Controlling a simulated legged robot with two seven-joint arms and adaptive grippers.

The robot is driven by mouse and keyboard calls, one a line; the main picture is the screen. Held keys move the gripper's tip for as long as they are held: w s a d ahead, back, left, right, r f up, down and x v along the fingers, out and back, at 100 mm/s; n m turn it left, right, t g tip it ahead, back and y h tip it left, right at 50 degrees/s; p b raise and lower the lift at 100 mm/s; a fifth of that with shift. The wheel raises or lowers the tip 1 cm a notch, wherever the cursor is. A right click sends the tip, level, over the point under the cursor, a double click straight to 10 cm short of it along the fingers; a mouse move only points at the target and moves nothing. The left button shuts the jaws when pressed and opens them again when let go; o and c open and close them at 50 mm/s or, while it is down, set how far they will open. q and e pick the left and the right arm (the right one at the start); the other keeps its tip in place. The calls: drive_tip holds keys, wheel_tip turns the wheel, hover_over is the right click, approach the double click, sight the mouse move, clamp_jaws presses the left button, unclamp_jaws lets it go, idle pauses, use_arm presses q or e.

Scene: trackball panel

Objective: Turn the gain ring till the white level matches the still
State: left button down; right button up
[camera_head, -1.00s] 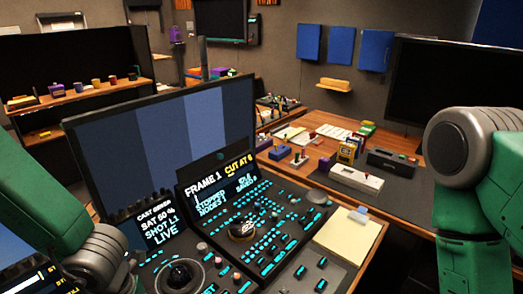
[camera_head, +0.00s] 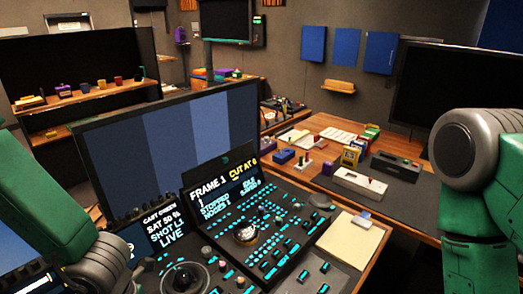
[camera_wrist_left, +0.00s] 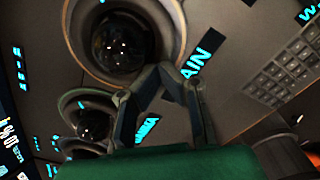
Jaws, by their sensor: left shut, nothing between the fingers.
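In the left wrist view, a dark glossy ball (camera_wrist_left: 122,42) sits inside a wide brown-grey ring (camera_wrist_left: 172,18). A cyan label ending in "AIN" (camera_wrist_left: 200,55) lies beside it. My left gripper (camera_wrist_left: 158,72) is shut and empty, its tips overlapping the ring's lower right edge; I cannot tell whether they touch. A second ringed ball (camera_wrist_left: 93,124) lies lower left, with a label ending in "MMA" (camera_wrist_left: 147,130). In the head view, the large monitor (camera_head: 165,135) shows vertical blue-grey bands; I cannot read a white level there. My right gripper is out of view.
The control panel (camera_head: 270,225) carries lit cyan keys, a round knob (camera_head: 245,232) and a trackball (camera_head: 185,280). A yellow notepad (camera_head: 350,240) lies at right. A keypad (camera_wrist_left: 290,68) shows in the wrist view.

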use_arm(q)
drive_tip(key=shift+s+a+m+p, duration=0.1)
drive_tip(key=shift+a+m+p, duration=0.05)
drive_tip(key=shift+m+p, duration=0.3)
drive_tip(key=shift+s+a+f+m, duration=0.1)
drive_tip(key=shift+a+m, duration=0.05)
drive_tip(key=shift+m, duration=0.4)
drive_tip(key=shift+p, duration=0.3)
drive_tip(key=shift+s+a+m+p, duration=0.1)
drive_tip(key=shift+a+m+p, duration=0.05)
drive_tip(key=shift+m+p, duration=0.2)
drive_tip(key=shift+a+m+p, duration=0.2)
drive_tip(key=shift+m+p, duration=0.25)
drive_tip(key=shift+m, duration=0.1)
drive_tip(key=shift+s, duration=0.1)
